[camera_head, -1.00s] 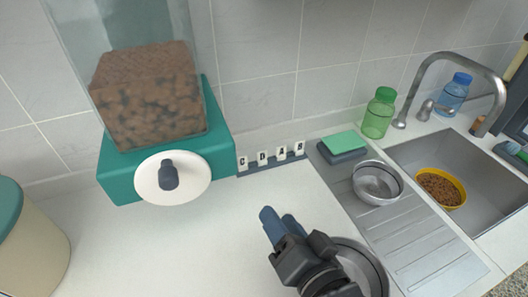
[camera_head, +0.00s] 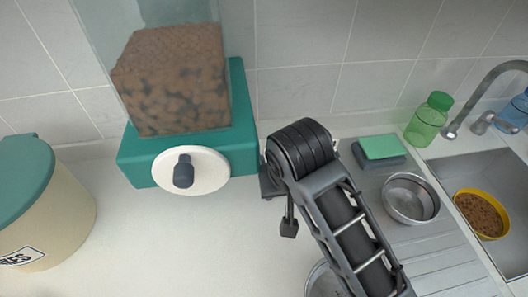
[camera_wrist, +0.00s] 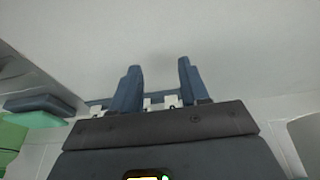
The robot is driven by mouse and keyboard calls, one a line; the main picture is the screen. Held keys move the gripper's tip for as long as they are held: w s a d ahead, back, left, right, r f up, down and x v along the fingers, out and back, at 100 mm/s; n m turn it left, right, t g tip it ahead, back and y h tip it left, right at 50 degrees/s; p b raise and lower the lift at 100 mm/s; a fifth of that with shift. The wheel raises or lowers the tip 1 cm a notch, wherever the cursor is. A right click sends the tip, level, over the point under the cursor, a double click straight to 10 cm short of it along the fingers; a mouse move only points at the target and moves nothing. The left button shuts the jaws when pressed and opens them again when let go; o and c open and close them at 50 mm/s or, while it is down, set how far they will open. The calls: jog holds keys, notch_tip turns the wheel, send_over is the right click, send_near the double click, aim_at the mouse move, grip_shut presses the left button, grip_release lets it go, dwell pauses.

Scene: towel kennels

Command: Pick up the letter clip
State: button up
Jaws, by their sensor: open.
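In the wrist view my gripper (camera_wrist: 159,68) is open, its two blue-grey fingers apart and empty at the tips. Small white letter clips show on a dark blue rail (camera_wrist: 108,102) beyond the gripper body. One clip (camera_wrist: 97,111) is left of the left finger; two more, one of them a clip (camera_wrist: 171,101), appear in the gap between the fingers. Their letters cannot be read, and the gripper body hides their lower parts. In the head view my arm covers the rail's place right of the dispenser, and the fingertips cannot be made out.
A teal kibble dispenser (camera_head: 243,130) with a white dial (camera_head: 212,176) stands just left of my arm. A green sponge (camera_head: 382,147), a steel bowl (camera_head: 411,199) and a green bottle (camera_head: 428,119) are to the right. A lidded bin (camera_head: 60,220) stands left. The counter between is clear.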

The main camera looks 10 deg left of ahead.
jog(key=w, duration=0.1)
jog(key=w+a, duration=0.1)
jog(key=w, duration=0.1)
jog(key=w+a, duration=0.1)
jog(key=w, duration=0.1)
jog(key=shift+w, duration=0.25)
jog(key=w+b, duration=0.1)
jog(key=w, duration=0.1)
jog(key=w+a+b, duration=0.1)
jog(key=w+b, duration=0.2)
jog(key=w, duration=0.1)
jog(key=shift+w+a+f+b, duration=0.1)
jog(key=shift+a+f+b, duration=0.25)
jog(key=shift+f, duration=0.05)
jog(key=shift+f+b, duration=0.25)
jog(key=shift+b, duration=0.15)
jog(key=shift+c, duration=0.2)
jog(key=c, duration=0.7)
